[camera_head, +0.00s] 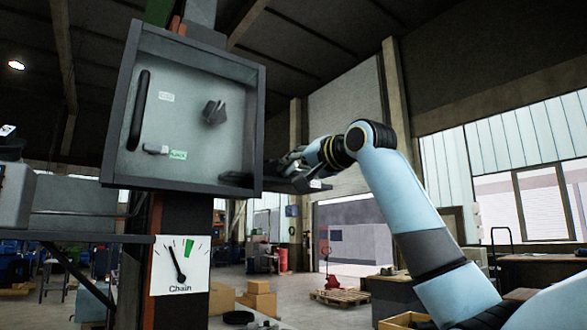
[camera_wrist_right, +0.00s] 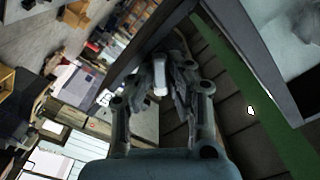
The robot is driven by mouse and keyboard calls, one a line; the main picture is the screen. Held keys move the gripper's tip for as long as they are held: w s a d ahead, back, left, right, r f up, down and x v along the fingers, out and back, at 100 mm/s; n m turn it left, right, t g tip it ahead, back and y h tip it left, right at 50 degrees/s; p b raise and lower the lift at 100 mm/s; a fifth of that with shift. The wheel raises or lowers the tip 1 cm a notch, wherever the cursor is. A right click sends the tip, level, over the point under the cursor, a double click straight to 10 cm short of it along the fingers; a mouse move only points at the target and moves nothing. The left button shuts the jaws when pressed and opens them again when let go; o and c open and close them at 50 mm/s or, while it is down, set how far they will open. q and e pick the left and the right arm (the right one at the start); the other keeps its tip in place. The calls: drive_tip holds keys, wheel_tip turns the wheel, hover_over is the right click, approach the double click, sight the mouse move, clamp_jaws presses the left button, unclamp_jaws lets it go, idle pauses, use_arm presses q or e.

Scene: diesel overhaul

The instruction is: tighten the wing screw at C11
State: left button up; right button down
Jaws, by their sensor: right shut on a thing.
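My right gripper (camera_head: 293,161) is at the lower right of the grey box (camera_head: 256,130), just above a dark ledge (camera_head: 290,181) that sticks out beside it. In the right wrist view my right gripper (camera_wrist_right: 160,88) is shut on a small pale piece (camera_wrist_right: 160,76), which looks like the wing screw; the fingers hide much of it. A small pale tag (camera_head: 316,184) is on the ledge, too small to read, so I cannot confirm C11. My left gripper is not in view.
The box holds a dark bar handle (camera_head: 139,110), a dark knob (camera_head: 214,112), a small pale lever (camera_head: 155,149) and a green label (camera_head: 178,155). Below hangs a "Chain" gauge (camera_head: 180,266), its needle left of the green mark. Cartons (camera_head: 258,298) stand on the floor behind.

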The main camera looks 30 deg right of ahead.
drive_tip(key=shift+m, duration=0.5)
drive_tip(key=m, duration=0.3)
drive_tip(key=shift+r+m, duration=0.1)
drive_tip(key=shift+m, duration=0.8)
drive_tip(key=shift+m, duration=1)
drive_tip(key=c, duration=1.6)
unclamp_jaws()
drive_tip(key=shift+m, duration=0.3)
drive_tip(key=o, duration=0.5)
drive_tip(key=shift+c, duration=0.2)
